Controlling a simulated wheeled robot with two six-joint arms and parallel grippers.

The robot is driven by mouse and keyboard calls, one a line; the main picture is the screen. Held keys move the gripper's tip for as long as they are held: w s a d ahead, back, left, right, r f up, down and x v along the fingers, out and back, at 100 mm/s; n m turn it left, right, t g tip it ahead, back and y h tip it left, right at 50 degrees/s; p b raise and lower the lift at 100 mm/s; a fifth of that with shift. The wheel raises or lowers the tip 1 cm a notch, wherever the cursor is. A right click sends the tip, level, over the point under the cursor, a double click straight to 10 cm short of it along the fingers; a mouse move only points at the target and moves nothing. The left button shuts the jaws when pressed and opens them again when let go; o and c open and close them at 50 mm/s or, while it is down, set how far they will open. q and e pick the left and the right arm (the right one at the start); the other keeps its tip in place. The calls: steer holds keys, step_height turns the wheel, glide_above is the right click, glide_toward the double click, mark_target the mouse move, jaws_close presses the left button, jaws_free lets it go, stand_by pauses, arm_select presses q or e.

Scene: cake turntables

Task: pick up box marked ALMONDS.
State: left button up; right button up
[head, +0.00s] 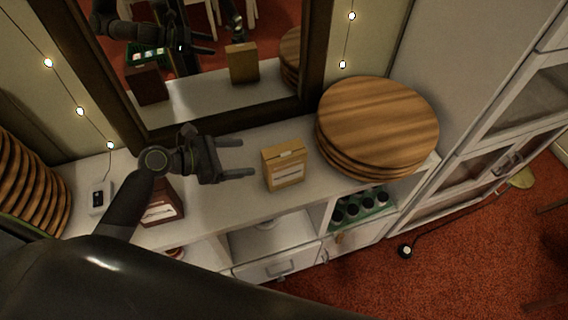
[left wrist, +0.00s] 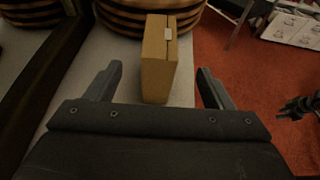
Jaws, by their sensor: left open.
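A tan box (head: 284,165) with a pale label stands upright on the white shelf top; its lettering is too small to read. It also shows in the left wrist view (left wrist: 158,72), between and beyond the fingertips. A dark red-brown box (head: 163,206) with a pale label stands further left, partly behind my left arm. My left gripper (head: 247,157) is open and empty, its fingers pointing right at the tan box, with a small gap. In the left wrist view, a dark part at the right edge looks like my right gripper (left wrist: 300,107); its jaws are unclear.
A stack of round wooden boards (head: 378,125) stands just right of the tan box. More round boards (head: 28,185) stand at the far left. A framed mirror (head: 215,60) rises behind the shelf. A small white device (head: 100,198) sits at left. A green crate (head: 361,210) is below.

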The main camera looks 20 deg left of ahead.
mark_target(278, 153)
arm_select(q)
steer(key=x, duration=0.5)
steer(key=shift+w+d+f+p, duration=0.15)
steer(key=shift+w+p, duration=0.1)
steer(key=shift+p, duration=0.15)
steer(key=x, duration=0.2)
steer(key=p+x, duration=0.1)
steer(key=x, duration=0.2)
steer(key=shift+d+r, duration=0.15)
steer(key=shift+r, duration=0.1)
steer(key=shift+w+d+f+p, duration=0.25)
steer(key=shift+d+p, duration=0.05)
steer(key=shift+d, duration=0.1)
jaws_close()
arm_select(e)
steer(key=shift+w+r, duration=0.25)
steer(key=shift+r, duration=0.4)
steer(key=shift+w+r, duration=0.2)
steer(key=shift+r, duration=0.4)
arm_select(q)
steer(key=shift+r, duration=0.1)
